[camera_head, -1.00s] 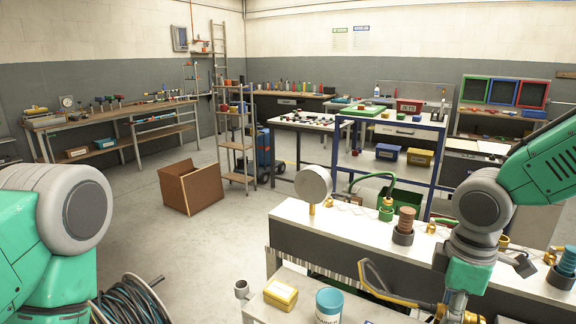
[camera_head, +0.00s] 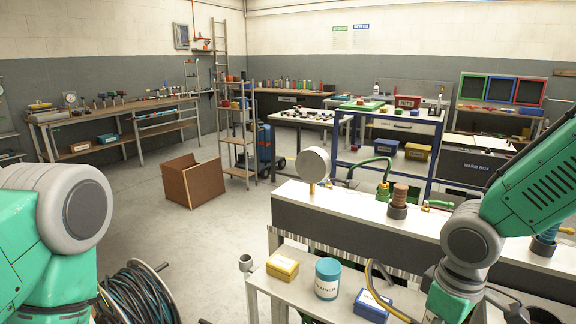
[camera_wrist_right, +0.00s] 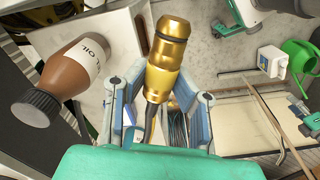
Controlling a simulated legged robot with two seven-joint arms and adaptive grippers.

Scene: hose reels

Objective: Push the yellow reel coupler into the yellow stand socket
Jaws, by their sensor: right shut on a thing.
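A brass coupler (camera_wrist_right: 168,45) with a dark ring near its tip is gripped in the right wrist view, its tip pointing up the picture. My right gripper (camera_wrist_right: 159,88) is shut on it, fingers on either side of its lower end. A dark hose runs back from it between the fingers. In the head view a yellow hose (camera_head: 377,280) arcs down beside my right arm. The coupler and right fingers are outside or hidden in that view. The long stand (camera_head: 340,205) lies beyond my arm; I cannot pick out the yellow socket on it. My left gripper is out of view.
A yellow box (camera_head: 283,267), a teal-lidded can (camera_head: 327,278) and a blue box (camera_head: 373,304) stand on the near shelf. A round gauge (camera_head: 313,165) and a brown ribbed piece (camera_head: 399,195) stand on the long stand. A brown bottle (camera_wrist_right: 75,68) lies left of the coupler in the wrist view.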

